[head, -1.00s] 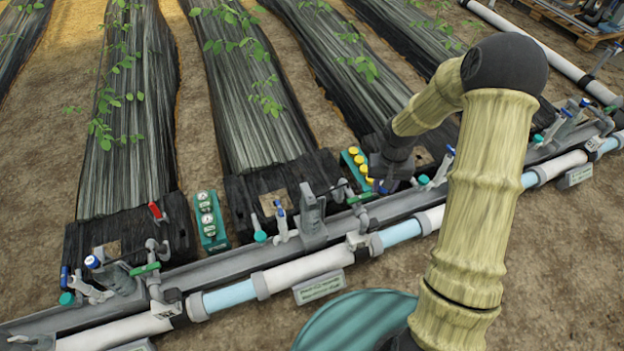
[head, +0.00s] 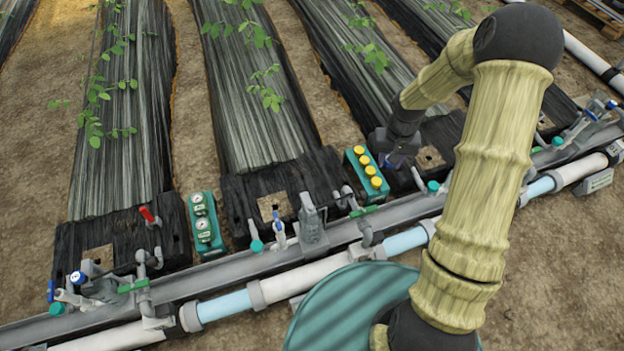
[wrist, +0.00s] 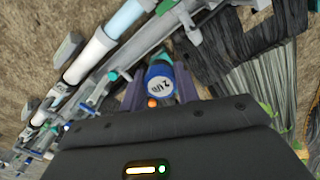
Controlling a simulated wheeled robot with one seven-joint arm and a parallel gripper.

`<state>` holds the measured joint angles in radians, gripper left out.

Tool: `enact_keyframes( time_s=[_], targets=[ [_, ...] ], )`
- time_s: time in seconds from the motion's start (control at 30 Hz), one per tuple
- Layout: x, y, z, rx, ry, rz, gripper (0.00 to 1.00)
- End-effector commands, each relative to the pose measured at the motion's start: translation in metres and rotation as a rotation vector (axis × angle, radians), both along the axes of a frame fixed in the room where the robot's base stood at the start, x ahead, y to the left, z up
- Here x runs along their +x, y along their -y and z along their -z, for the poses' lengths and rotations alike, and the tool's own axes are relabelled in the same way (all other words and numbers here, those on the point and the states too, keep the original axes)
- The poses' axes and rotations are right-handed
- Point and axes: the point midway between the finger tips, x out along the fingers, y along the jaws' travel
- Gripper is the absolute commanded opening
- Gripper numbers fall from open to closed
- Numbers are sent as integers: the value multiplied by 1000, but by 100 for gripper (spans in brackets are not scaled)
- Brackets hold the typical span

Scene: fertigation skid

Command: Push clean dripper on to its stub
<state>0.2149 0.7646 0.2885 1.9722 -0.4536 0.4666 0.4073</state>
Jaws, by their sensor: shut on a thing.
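In the wrist view a blue dripper (wrist: 159,82) with a pale face marked "2 l/h" sits between the two fingers of my gripper (wrist: 158,92). The gripper is shut on it. A small orange spot shows at its near edge. In the head view my gripper (head: 397,160) hangs just right of a green holder (head: 351,157) with several yellow caps, over the black mulch film near the grey rail. The dripper is hard to make out there. I cannot tell which fitting is its stub; the gripper body hides part of the wrist view.
A grey rail (head: 225,271) with several valves and risers runs across the front, beside a white and clear pipe (head: 309,270). A green gauge block (head: 206,226) and a red-handled valve (head: 148,215) stand at left. Bare soil lies between the beds.

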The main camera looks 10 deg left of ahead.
Motion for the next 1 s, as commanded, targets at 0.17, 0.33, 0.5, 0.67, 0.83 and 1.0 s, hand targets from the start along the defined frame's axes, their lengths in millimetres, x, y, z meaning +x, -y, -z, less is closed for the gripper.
enact_keyframes(
  time_s=[0.17, 0.33, 0.5, 0.67, 0.83, 1.0],
  targets=[
    [0, 1, 0, 0, 0, 1, 10],
    [0, 2, 0, 0, 0, 3, 10],
    [0, -1, 1, 0, 0, -4, 10],
    [-3, -21, 10, -2, -1, -55, 10],
    [-12, -64, 28, -5, -1, -164, 10],
    [-26, -110, 47, -6, 0, -286, 10]
  ],
)
